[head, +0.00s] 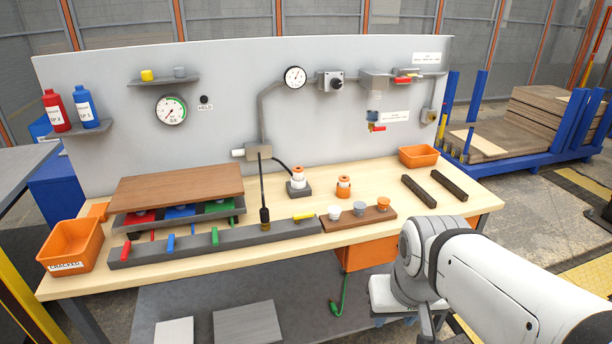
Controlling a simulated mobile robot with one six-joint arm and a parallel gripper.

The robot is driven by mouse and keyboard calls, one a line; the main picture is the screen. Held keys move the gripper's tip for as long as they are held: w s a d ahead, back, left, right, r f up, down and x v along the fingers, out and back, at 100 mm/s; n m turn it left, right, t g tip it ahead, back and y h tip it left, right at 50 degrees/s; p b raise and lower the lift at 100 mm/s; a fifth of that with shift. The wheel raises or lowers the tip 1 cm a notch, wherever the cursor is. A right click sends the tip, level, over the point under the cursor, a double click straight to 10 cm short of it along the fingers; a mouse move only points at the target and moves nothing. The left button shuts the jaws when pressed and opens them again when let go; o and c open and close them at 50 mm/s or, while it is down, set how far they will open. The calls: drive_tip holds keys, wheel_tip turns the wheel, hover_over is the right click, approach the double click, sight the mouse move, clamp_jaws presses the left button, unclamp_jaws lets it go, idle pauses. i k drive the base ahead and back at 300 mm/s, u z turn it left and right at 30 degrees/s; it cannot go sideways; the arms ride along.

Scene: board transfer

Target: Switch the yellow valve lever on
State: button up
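The yellow valve lever (303,217) is a short yellow handle near the right end of a long grey bar (190,245) at the front of the workbench. It appears to lie along the bar. Red (126,250), blue (171,243) and green (214,236) levers on the same bar point across it. My white arm comes in from the lower right, in front of the bench edge and apart from the yellow lever. I cannot make out any gripper fingers in the head view.
A dark upright rod (263,190) stands on the bar left of the yellow lever. A brown block (345,222) with several small knobs sits to its right. An orange bin (72,243) is at the left. The bench's right front (445,205) is clear.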

sight(296, 217)
drive_tip(key=u, duration=0.05)
drive_tip(key=i, duration=0.85)
drive_tip(key=u, duration=0.5)
